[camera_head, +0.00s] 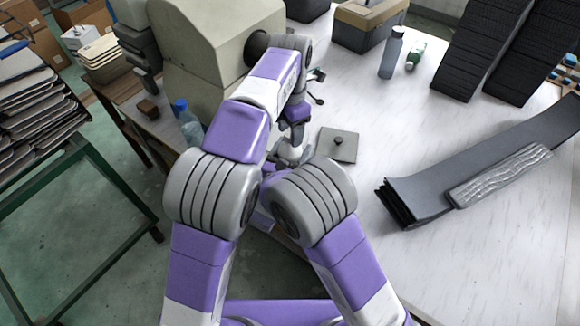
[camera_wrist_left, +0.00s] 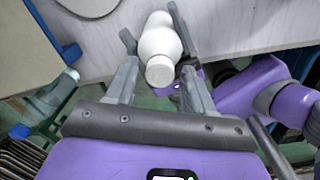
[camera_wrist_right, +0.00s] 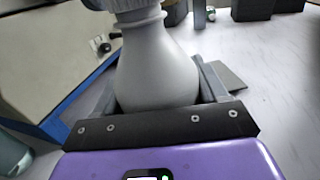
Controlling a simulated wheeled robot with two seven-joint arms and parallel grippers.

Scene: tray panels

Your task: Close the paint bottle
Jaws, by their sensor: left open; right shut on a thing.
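The paint bottle is white, with a round body, a narrower neck and a pale round end. It shows in the head view (camera_head: 291,154), the left wrist view (camera_wrist_left: 161,40) and the right wrist view (camera_wrist_right: 157,75). My right gripper (camera_wrist_right: 158,82) is shut on its body and holds it. My left gripper (camera_wrist_left: 159,66) is open at the bottle's pale end, one finger on each side; I cannot tell whether they touch it. In the head view the left gripper (camera_head: 294,150) partly hides the bottle. I cannot tell whether the pale end is a separate cap.
A grey square plate with a dark knob (camera_head: 339,139) lies on the white table just right of the grippers. A large beige machine (camera_head: 190,60) stands behind my left arm. A long dark curved panel (camera_head: 500,160) lies to the right. The table between is clear.

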